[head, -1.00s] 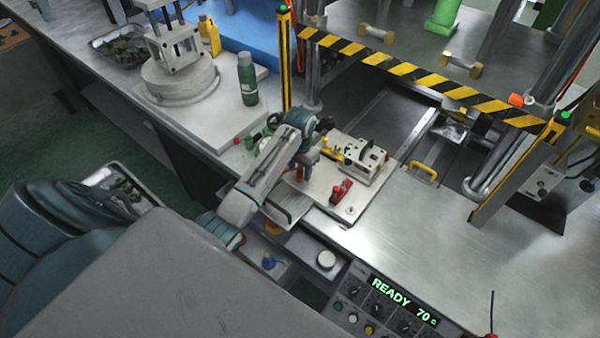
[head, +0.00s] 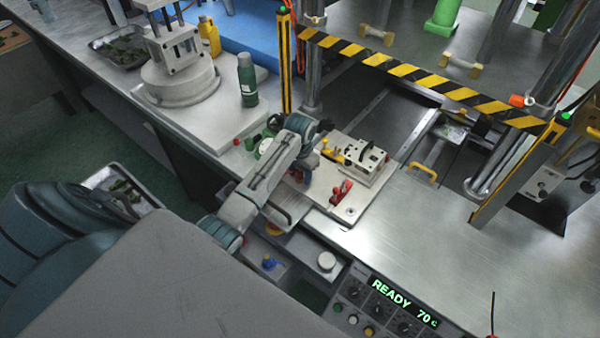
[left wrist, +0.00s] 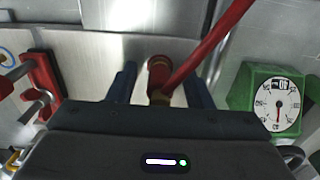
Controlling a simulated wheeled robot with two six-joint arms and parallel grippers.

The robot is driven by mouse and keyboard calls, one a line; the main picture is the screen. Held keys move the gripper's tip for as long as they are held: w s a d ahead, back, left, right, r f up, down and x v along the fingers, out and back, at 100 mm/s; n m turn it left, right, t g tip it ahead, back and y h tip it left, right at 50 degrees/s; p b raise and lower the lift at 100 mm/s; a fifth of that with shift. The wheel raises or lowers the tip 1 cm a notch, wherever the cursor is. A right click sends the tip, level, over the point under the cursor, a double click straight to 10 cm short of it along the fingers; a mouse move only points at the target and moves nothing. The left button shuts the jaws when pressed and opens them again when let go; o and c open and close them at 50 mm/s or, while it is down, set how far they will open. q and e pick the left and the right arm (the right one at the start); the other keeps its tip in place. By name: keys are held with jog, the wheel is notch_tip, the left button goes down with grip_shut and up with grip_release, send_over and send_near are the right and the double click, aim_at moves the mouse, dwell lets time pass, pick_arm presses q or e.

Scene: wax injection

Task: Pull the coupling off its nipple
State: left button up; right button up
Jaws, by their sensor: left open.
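In the left wrist view the coupling (left wrist: 158,74) is a red collar with a brass part, and a red hose (left wrist: 208,48) runs from it to the upper right. My left gripper (left wrist: 159,80) is open, with one dark blue finger on each side of the coupling and a visible gap at both sides. I cannot make out the nipple apart from the coupling. In the head view my left gripper (head: 306,168) is low over the left part of the fixture plate (head: 350,208), and my arm largely hides the coupling. My right gripper is not in view.
A red toggle clamp (head: 341,192) and a metal block (head: 365,160) stand on the plate right of the gripper. A green gauge (left wrist: 272,100) stands close on the right in the wrist view. A green bottle (head: 247,80) stands farther back.

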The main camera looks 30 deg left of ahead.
pick_arm(q)
jog(key=shift+p, duration=0.3)
dwell(0.5)
grip_shut()
jog(key=shift+r, duration=0.1)
jog(key=shift+r, duration=2.9)
